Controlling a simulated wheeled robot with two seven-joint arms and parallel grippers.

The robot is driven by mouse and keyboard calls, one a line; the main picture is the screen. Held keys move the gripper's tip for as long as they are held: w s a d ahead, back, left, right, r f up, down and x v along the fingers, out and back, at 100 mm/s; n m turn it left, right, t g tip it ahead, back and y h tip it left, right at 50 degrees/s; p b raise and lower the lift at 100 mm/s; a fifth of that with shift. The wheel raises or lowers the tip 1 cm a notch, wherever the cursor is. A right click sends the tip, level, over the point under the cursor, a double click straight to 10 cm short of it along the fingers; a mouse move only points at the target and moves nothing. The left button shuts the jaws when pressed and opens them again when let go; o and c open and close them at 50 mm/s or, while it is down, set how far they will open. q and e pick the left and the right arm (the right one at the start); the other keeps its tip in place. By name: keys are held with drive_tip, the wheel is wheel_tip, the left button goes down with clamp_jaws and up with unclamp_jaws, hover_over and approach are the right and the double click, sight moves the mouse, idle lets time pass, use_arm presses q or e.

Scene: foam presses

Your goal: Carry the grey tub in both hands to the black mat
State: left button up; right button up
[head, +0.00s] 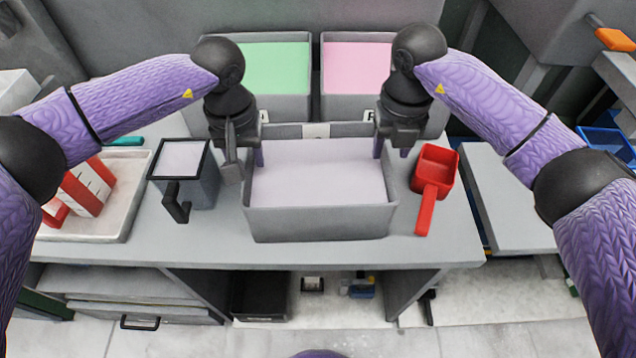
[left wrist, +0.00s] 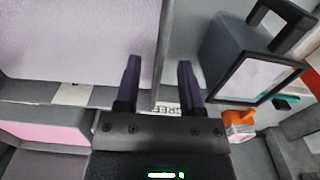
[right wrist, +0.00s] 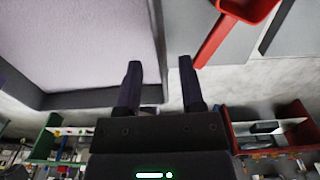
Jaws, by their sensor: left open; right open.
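The grey tub (head: 320,224) stands on the grey worktop, filled nearly level with pale lilac-white material. My left gripper (head: 244,158) is open at the tub's left wall, pointing down; in the left wrist view its fingers (left wrist: 160,82) stand either side of the wall's rim. My right gripper (head: 391,152) is open at the right wall, and in the right wrist view its fingers (right wrist: 160,82) also stand either side of the rim. I cannot tell whether any finger touches the tub. I cannot make out the black mat in these views.
A dark jug (head: 203,191) with a black handle stands close left of the tub; a red scoop (head: 425,208) lies close right. Bins with green (head: 272,104) and pink (head: 357,106) contents stand behind. A pale tray (head: 118,224) sits far left. A lower grey surface (head: 505,225) lies right.

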sight(250, 174)
use_arm(q)
wheel_tip(250, 174, down, 5)
drive_tip(key=shift+f, duration=0.1)
use_arm(e)
wheel_tip(250, 174, down, 5)
use_arm(q)
clamp_jaws()
use_arm(e)
clamp_jaws()
drive_tip(key=shift+r, duration=0.1)
idle(1.0)
